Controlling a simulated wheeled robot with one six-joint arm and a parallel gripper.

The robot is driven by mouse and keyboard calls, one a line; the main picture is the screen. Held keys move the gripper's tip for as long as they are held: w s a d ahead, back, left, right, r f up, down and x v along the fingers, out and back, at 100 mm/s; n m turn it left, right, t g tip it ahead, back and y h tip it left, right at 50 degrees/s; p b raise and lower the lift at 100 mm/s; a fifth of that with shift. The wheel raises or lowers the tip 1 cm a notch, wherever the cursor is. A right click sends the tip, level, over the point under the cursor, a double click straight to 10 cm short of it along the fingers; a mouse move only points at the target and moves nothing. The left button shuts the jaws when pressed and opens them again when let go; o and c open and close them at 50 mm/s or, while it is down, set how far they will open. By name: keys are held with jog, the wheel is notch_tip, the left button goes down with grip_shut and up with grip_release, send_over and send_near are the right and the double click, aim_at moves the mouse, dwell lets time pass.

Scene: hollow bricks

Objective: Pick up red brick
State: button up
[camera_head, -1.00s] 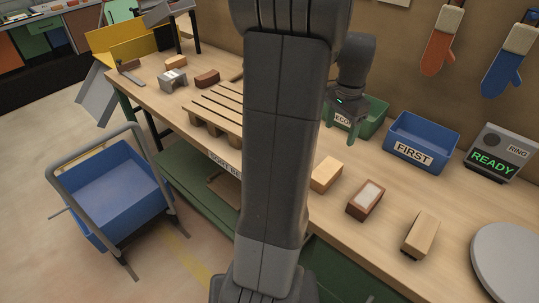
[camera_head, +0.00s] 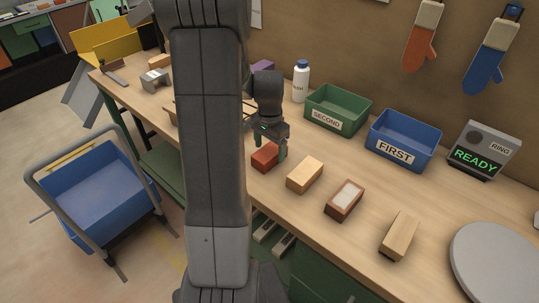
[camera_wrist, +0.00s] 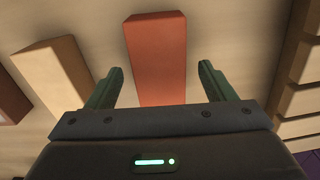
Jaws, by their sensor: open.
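In the wrist view my gripper (camera_wrist: 160,85) shows a gap on both sides of the brick. I cannot tell the exact height of the fingertips over it.
A tan brick (camera_head: 304,174) lies right of the red one, then a brown brick with a pale top (camera_head: 345,199) and another tan brick (camera_head: 399,236). A green SECOND bin (camera_head: 337,110) and a blue FIRST bin (camera_head: 403,140) stand behind. A slatted pallet (camera_wrist: 303,65) is close on the gripper's other side.

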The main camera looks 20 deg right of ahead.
notch_tip(320, 180, down, 2)
jog(key=shift+f, duration=0.1)
jog(key=c, duration=1.4)
jog(key=shift+r, duration=0.2)
